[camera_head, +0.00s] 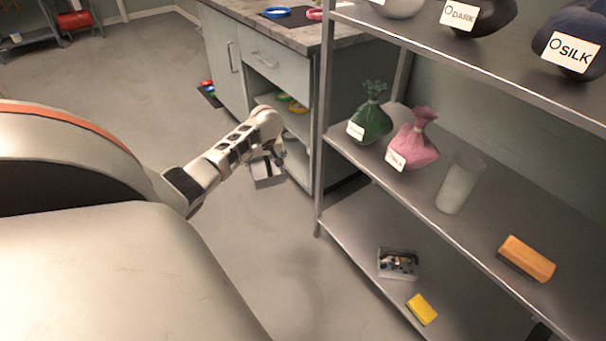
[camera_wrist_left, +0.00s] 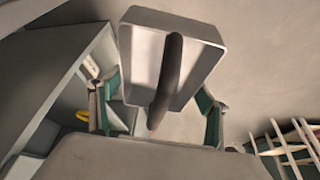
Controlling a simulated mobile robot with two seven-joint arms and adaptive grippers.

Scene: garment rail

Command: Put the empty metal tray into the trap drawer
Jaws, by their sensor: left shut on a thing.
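My left gripper (camera_head: 278,156) is shut on a small light-grey metal tray (camera_head: 268,180) and holds it in the air in front of the cabinet. In the left wrist view the tray (camera_wrist_left: 200,73) is tilted between the green-lined fingers of the left gripper (camera_wrist_left: 160,115). A dark curved bar (camera_wrist_left: 168,75) runs across the tray; I cannot tell whether it is the tray's handle or a separate thing. No other contents show in the tray. The grey cabinet has a closed drawer (camera_head: 272,60) under its worktop; I cannot tell whether this is the trap drawer. My right gripper is out of view.
A metal shelf rack (camera_head: 345,215) stands right of the arm, with green (camera_head: 370,122) and pink (camera_head: 413,143) bags, a frosted cup (camera_head: 460,183), an orange block (camera_head: 526,258), a filled tray (camera_head: 398,264) and a yellow block (camera_head: 421,309). Floor (camera_head: 245,240) below the gripper is clear.

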